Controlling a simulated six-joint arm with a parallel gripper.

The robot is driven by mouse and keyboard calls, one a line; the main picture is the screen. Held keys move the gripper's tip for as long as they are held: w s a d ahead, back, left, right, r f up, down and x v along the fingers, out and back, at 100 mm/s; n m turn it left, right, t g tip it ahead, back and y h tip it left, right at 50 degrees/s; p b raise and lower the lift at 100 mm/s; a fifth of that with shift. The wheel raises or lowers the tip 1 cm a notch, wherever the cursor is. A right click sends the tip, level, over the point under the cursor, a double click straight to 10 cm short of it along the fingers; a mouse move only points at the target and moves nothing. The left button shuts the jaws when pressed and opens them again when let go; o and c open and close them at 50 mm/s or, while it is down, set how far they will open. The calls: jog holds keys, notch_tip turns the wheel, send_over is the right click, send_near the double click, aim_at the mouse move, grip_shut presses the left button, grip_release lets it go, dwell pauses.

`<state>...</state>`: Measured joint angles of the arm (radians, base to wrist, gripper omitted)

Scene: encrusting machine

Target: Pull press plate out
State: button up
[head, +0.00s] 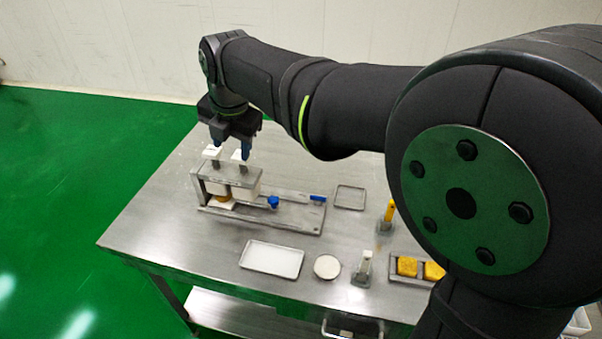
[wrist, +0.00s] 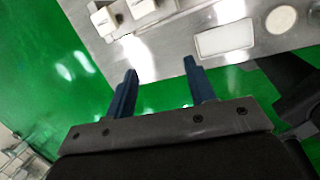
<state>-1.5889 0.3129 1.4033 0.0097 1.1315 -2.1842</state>
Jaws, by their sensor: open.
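The encrusting machine (head: 262,206) stands on the steel table, with a metal bridge and white blocks at its left end. Two posts with white tops rise from it, a left one (head: 212,152) and a right one (head: 240,156). I cannot tell for sure which part is the press plate. My gripper (head: 231,148) hangs over this left end, fingers down, close to the white tops. In the wrist view my gripper (wrist: 160,64) has its two blue fingers wide apart with nothing between them. The white tops (wrist: 103,20) lie beyond the fingertips there.
A white tray (head: 271,260), a round white dish (head: 327,267) and a small metal stand (head: 363,270) are in front. An empty tray (head: 349,197), a yellow-handled tool (head: 389,212) and a box of yellow pieces (head: 407,266) are to the right. The table's left end is clear.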

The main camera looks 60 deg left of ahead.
jog(key=w+d+f+m+g, duration=0.35)
jog(key=w+f+m, duration=0.45)
jog(key=w, duration=0.3)
jog(key=m+g+y, duration=0.3)
jog(key=m, duration=0.5)
send_near(274, 198)
jog(key=x, duration=0.8)
jog(key=shift+s+a+f, duration=0.15)
jog(key=shift+s+a, duration=0.05)
grip_shut()
jog(key=shift+w+d, duration=0.1)
